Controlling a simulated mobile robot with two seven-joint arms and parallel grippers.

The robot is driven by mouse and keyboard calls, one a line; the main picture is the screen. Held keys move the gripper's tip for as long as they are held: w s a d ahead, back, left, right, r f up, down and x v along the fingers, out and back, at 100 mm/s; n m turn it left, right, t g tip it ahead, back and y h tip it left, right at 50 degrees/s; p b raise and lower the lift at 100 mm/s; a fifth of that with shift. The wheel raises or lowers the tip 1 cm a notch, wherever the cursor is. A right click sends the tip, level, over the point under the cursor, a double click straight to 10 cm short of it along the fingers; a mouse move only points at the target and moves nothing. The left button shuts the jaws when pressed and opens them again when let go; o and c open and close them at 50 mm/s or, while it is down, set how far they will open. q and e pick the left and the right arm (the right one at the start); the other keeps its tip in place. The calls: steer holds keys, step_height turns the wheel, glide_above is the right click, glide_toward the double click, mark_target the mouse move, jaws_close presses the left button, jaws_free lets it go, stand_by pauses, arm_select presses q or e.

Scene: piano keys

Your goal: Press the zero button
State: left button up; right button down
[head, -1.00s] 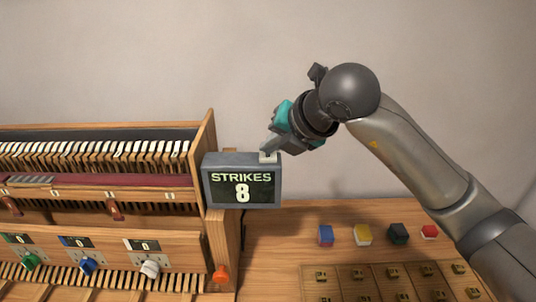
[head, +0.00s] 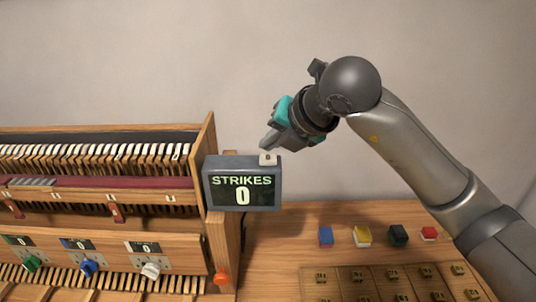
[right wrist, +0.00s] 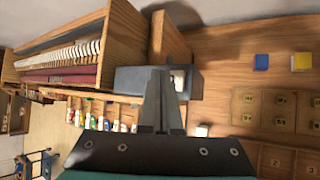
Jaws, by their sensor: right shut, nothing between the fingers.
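The zero button (head: 268,158) is a small pale key on the top right of the grey strikes counter box (head: 213,162). My left gripper is not in view.
The wooden piano action (head: 208,135) stands left of the counter, with green, blue and white knobs below. On the bench at right lie blue (head: 325,236), yellow-white (head: 362,236), black (head: 398,235) and red (head: 429,233) blocks behind a wooden compartment tray (head: 335,273). The wall behind is bare.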

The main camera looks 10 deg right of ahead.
mark_target(271, 161)
steer(key=shift+r+p, duration=1.65)
steer(key=shift+r, duration=0.9)
steer(key=shift+f, duration=0.1)
